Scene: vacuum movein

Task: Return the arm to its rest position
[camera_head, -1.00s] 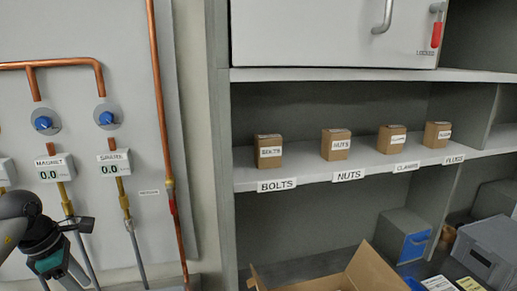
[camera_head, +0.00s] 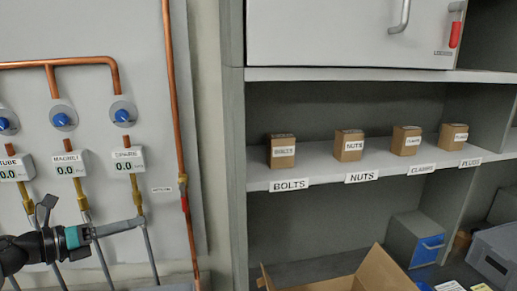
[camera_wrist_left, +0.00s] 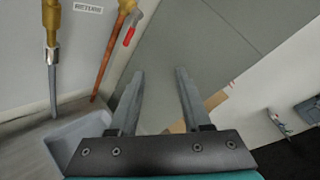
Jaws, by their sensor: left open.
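My left arm comes in from the left edge in the head view, and its left gripper (camera_head: 138,224) points right, in front of the pipe panel and below the gauges. In the left wrist view the two fingers (camera_wrist_left: 160,75) stand apart with nothing between them. The gripper is open and empty. Behind the fingers in that view are a grey panel and part of a copper pipe (camera_wrist_left: 105,62). My right gripper is in neither view.
Gauges (camera_head: 127,160) and blue knobs (camera_head: 122,115) line the wall panel beside a vertical copper pipe (camera_head: 172,90). Labelled boxes (camera_head: 349,145) stand on the shelf (camera_head: 325,170). An open carton (camera_head: 375,272) and a grey bin (camera_head: 495,255) are below.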

